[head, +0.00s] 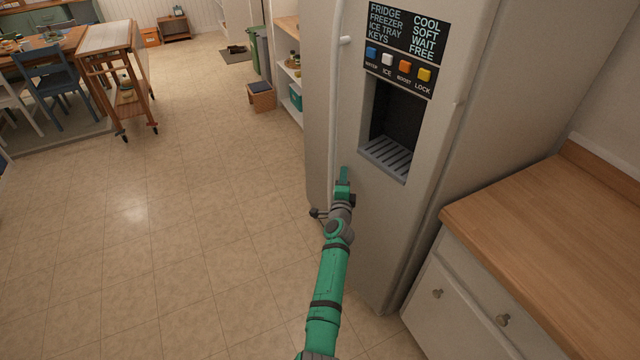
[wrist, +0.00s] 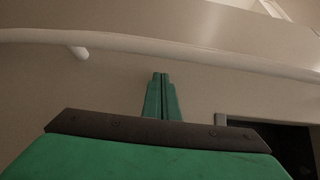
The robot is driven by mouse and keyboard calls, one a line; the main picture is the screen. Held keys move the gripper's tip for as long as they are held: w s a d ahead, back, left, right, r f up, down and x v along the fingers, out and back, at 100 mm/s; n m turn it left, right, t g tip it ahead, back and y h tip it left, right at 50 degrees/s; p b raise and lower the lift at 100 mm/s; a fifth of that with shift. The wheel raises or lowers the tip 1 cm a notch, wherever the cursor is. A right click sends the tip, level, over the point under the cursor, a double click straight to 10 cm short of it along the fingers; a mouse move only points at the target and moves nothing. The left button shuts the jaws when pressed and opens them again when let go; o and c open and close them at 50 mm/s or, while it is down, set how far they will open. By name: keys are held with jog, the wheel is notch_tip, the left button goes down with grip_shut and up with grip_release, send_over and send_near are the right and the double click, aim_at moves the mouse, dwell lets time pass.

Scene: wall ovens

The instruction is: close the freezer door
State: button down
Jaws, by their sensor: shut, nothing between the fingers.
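The freezer door (head: 375,215) is the light grey door with the ice and water dispenser, at the centre right of the head view. I cannot tell whether it is flush with the fridge body. Its face fills much of the wrist view (wrist: 205,88). A long white bar handle (head: 335,110) runs along its left side; it crosses the top of the wrist view (wrist: 200,58). My gripper (head: 344,172) is shut and empty, in front of the door's face, left of and below the dispenser. The closed fingers (wrist: 160,78) point at the door near the handle; contact is unclear.
A wooden counter (head: 550,235) over white drawers (head: 460,305) stands right of the fridge. The tiled floor (head: 150,240) to the left is open. A wooden cart (head: 108,38), a blue chair (head: 55,85) and shelves (head: 288,75) are farther back.

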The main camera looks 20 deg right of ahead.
aim_at(353, 173)
jog(key=d+h, duration=0.1)
jog(key=w+d+m+g+h, duration=0.1)
jog(key=d, duration=0.1)
jog(key=w+d+m+h, duration=0.1)
jog(key=d, duration=0.1)
jog(key=shift+d+g, duration=0.15)
jog(key=shift+g, duration=0.25)
jog(key=shift+d+m+g+h, duration=0.3)
jog(key=shift+d+m, duration=0.1)
jog(key=shift+d, duration=0.2)
jog(key=shift+s+d+r, duration=0.15)
jog(key=shift+d+r, duration=0.05)
jog(key=shift+d, duration=0.05)
jog(key=shift+a, duration=0.75)
jog(key=a, duration=1.3)
jog(key=shift+s+a+f, duration=0.3)
